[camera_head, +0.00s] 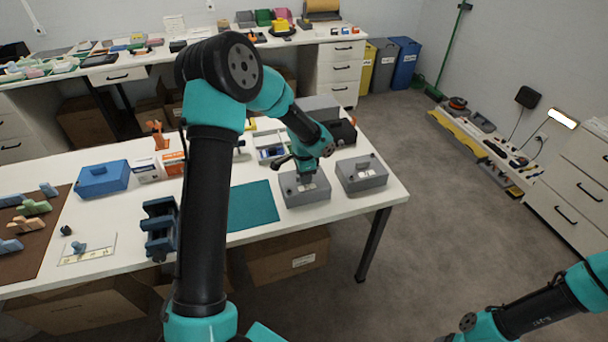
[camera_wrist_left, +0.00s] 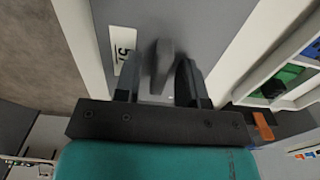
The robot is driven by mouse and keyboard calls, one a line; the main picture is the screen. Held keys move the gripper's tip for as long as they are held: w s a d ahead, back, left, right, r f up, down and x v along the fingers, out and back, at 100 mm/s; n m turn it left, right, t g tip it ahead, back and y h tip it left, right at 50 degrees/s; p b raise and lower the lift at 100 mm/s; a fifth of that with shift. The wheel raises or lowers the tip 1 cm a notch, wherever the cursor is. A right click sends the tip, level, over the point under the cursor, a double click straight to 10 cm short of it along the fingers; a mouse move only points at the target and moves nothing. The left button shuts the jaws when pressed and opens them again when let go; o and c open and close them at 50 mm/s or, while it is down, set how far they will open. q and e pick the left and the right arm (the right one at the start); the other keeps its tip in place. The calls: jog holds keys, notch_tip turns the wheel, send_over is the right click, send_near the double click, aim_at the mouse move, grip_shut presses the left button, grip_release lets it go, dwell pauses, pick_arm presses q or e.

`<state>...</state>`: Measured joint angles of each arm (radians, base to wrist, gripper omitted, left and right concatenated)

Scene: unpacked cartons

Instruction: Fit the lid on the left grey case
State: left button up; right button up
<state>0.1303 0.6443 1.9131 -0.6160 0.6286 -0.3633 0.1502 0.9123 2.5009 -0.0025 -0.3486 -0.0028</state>
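The left grey case (camera_head: 307,197) stands near the front edge of the white table. Its top is partly covered by my left gripper (camera_head: 303,181), which points down onto it. In the left wrist view, a flat grey lid surface (camera_wrist_left: 205,40) with a white label lies below the fingers. A dark grey upright handle (camera_wrist_left: 161,60) stands on it between the two fingertips of my left gripper (camera_wrist_left: 160,80), with a narrow gap visible on each side. I cannot tell whether the lid sits flush on the case. My right gripper is out of view.
A second grey case (camera_head: 363,179) with a handled lid stands just right. A teal mat (camera_head: 252,206) lies to the left. A tray (camera_head: 270,151) and a black case (camera_head: 342,133) stand behind. A blue box (camera_head: 103,180) stands farther left.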

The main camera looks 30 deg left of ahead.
pick_arm(q)
jog(key=shift+o, duration=0.4)
notch_tip(320, 180, up, 18)
jog(key=shift+f, duration=0.25)
dwell(0.7)
